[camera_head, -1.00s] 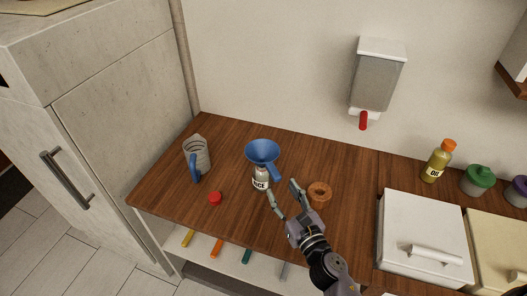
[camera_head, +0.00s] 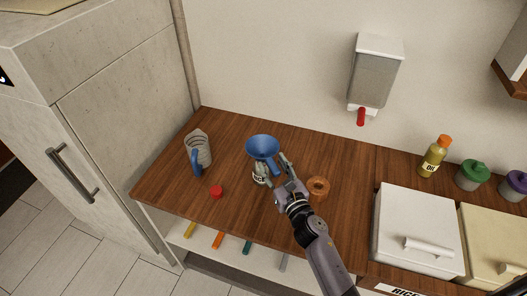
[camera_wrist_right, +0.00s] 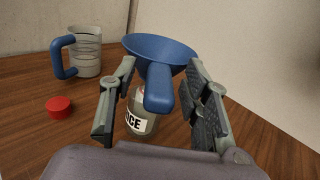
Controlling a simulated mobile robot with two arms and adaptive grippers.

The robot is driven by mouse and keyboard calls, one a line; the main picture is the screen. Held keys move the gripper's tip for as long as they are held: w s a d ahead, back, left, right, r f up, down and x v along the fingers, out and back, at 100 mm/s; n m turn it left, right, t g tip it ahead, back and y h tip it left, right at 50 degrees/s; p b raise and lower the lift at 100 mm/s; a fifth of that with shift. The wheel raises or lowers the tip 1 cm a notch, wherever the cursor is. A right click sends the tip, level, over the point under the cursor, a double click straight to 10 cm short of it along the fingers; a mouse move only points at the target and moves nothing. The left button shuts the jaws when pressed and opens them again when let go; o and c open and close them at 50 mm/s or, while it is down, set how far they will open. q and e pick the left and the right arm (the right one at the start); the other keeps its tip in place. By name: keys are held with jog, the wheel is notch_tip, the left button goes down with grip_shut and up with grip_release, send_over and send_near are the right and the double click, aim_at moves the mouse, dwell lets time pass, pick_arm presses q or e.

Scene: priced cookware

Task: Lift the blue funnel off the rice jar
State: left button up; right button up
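The blue funnel (camera_head: 262,147) sits on top of the rice jar (camera_head: 259,178), upright, on the wooden counter. In the right wrist view the funnel (camera_wrist_right: 160,52) has its handle (camera_wrist_right: 159,88) pointing at me, between the two fingers. The labelled jar (camera_wrist_right: 140,118) stands below it. My right gripper (camera_wrist_right: 164,88) is open, one finger on each side of the handle, and I see gaps between handle and fingers. In the head view the right gripper (camera_head: 274,170) is just right of the jar and partly covers it. My left gripper is not in view.
A measuring jug (camera_head: 199,150) with a blue handle and a red cap (camera_head: 216,191) are left of the jar. A brown ring (camera_head: 318,186) lies close to the right of my right gripper. A white bin (camera_head: 416,225) and an oil bottle (camera_head: 435,157) stand farther right.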

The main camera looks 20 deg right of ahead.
grip_shut()
dwell(0.3)
